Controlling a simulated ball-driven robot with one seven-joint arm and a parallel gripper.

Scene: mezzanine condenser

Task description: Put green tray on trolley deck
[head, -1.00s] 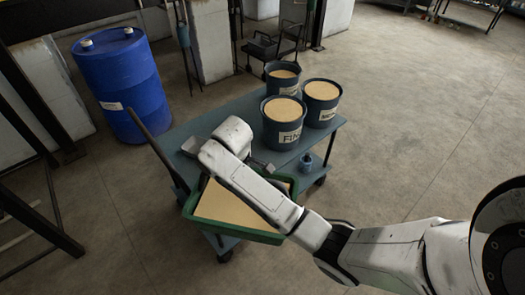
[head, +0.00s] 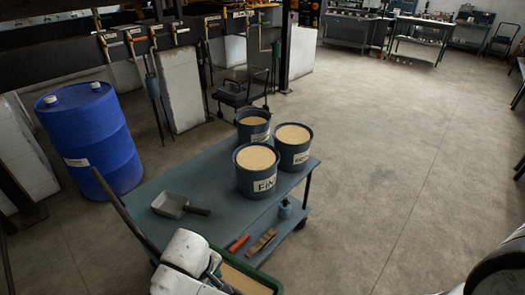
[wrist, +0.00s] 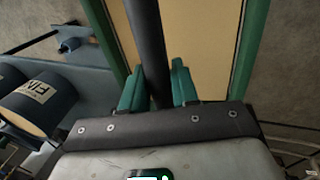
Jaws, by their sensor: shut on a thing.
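The green tray (head: 272,282), with a tan filling, is at the bottom of the head view, by the near end of the trolley deck (head: 145,190). Its green side (wrist: 252,45) and tan inside also show in the wrist view. My gripper (wrist: 158,88) is over the tray, its teal fingers on either side of a dark bar that runs across the tan area. I cannot tell where the bar ends. In the head view my arm hides the fingers and part of the tray. Whether the tray touches the trolley is unclear.
Three filled buckets (head: 257,180) stand on the deck's far part. A blue drum (head: 90,140) stands left; floor at right is clear.

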